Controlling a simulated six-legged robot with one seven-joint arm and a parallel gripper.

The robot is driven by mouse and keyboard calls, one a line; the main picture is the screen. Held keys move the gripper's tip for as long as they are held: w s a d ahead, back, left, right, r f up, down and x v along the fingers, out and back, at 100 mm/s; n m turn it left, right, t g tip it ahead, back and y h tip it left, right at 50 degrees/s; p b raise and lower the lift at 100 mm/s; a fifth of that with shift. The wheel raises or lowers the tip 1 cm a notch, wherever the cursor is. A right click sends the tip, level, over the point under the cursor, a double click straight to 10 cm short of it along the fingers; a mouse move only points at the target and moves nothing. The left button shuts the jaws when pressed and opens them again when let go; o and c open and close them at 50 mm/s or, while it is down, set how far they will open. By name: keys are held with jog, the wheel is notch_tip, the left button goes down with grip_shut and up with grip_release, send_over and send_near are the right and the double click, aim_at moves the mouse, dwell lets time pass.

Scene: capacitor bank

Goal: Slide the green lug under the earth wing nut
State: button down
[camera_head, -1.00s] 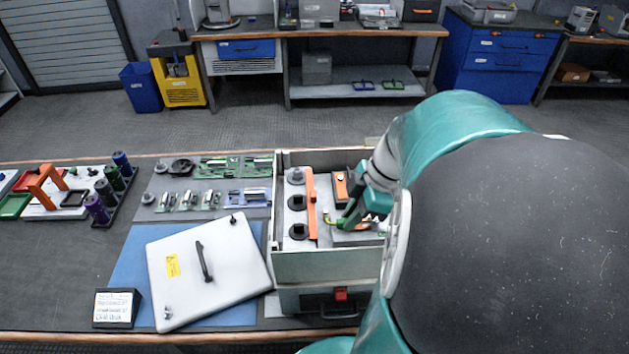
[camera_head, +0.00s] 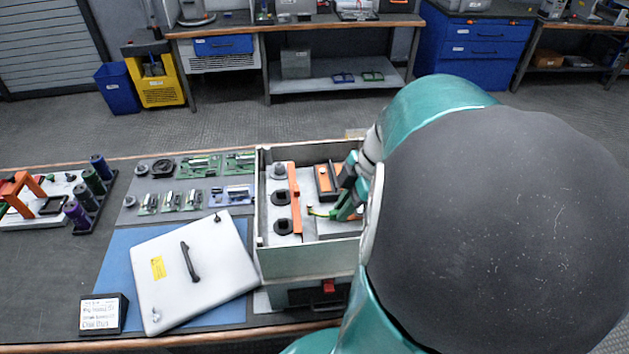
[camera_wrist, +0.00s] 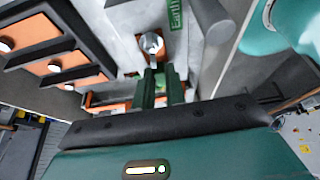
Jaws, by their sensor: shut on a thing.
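My gripper (camera_wrist: 161,88) is shut on the green lug, and its fingers hide most of the lug's body. A shiny metal ring or fork end (camera_wrist: 152,44) shows just beyond the fingertips in the wrist view. It lies beside a green "Earth" label (camera_wrist: 175,14). I cannot make out the wing nut clearly, nor whether the metal end touches it. In the head view my gripper (camera_head: 341,211) is inside the open grey box (camera_head: 305,262), right of the orange bar (camera_head: 295,198). A yellow-green lead (camera_head: 318,212) shows at its tip.
A grey cylinder (camera_wrist: 212,20) stands close right of the label in the wrist view. Black-framed orange parts (camera_wrist: 68,75) are on the left. The box walls surround my gripper. A white lid (camera_head: 193,272) lies left of the box, with circuit boards (camera_head: 199,166) behind.

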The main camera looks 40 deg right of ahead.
jog(key=shift+s+d, duration=0.3)
jog(key=shift+d, duration=0.15)
dwell(0.4)
jog(key=c, duration=1.4)
grip_release()
jog(key=shift+o, duration=0.2)
jog(key=shift+r, duration=0.1)
jog(key=v, duration=1.3)
jog(key=shift+d+r, duration=0.15)
jog(key=shift+r, duration=0.15)
